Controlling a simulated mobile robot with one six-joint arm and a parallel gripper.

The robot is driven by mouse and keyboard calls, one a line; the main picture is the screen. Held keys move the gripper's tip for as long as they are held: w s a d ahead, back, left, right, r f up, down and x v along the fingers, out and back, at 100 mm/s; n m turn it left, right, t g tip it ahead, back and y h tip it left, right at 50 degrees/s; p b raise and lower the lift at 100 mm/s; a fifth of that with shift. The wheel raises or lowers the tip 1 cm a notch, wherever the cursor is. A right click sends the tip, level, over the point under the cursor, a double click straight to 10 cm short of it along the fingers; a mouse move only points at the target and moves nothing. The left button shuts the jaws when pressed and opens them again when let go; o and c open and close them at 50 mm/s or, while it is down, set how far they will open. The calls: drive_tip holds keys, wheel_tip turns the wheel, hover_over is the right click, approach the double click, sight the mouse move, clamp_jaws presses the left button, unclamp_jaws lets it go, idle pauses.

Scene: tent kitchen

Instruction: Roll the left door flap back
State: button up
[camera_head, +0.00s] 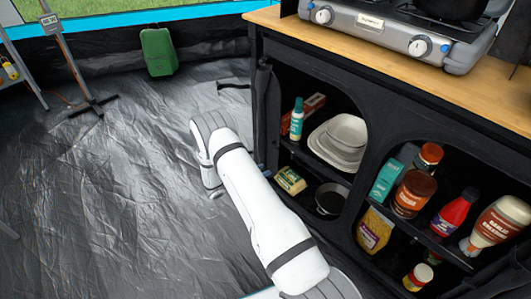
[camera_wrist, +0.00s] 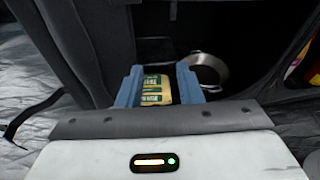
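The black fabric cabinet (camera_head: 350,112) stands at right in the head view. Its left compartment is uncovered, showing its shelves. A dark vertical fabric roll (camera_head: 263,95), apparently the left door flap, runs down the compartment's left edge; it also shows at left in the wrist view (camera_wrist: 100,45). A thin black strap (camera_head: 233,86) sticks out left of it and shows again in the wrist view (camera_wrist: 32,118). My gripper (camera_wrist: 158,75) has its blue-grey fingers spread at the compartment's lower opening, right of the roll. I cannot tell whether they touch anything. In the head view my arm mostly hides it.
Between the fingers, a yellow-green package (camera_wrist: 156,90) shows, with a metal pan (camera_wrist: 208,70) to the right. White dishes (camera_head: 340,140) and a bottle (camera_head: 297,118) stand above. Jars and bottles fill the right compartment. The grey floor (camera_head: 100,200) at left is mostly clear.

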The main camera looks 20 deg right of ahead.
drive_tip(key=s+a+f+m+g+y, duration=0.1)
drive_tip(key=s+a+f+g+y, duration=0.15)
drive_tip(key=a+f+y, duration=0.35)
drive_tip(key=s+a+f+m+g+y, duration=0.1)
drive_tip(key=s+a+f+g+y, duration=0.2)
drive_tip(key=f, duration=0.4)
drive_tip(key=w+a+m+t+y, duration=0.5)
drive_tip(key=w+a+t+y, duration=0.2)
drive_tip(key=w+a, duration=0.4)
drive_tip(key=w+d+r+m+t+h, duration=0.1)
drive_tip(key=w+r+m+t+h, duration=0.1)
drive_tip(key=w+r+t, duration=0.15)
drive_tip(key=m+g+h, duration=0.2)
drive_tip(key=m+h, duration=0.6)
drive_tip(key=h, duration=0.8)
approach(274, 146)
drive_tip(key=shift+b+x, duration=1.5)
drive_tip(key=shift+x, duration=2.45)
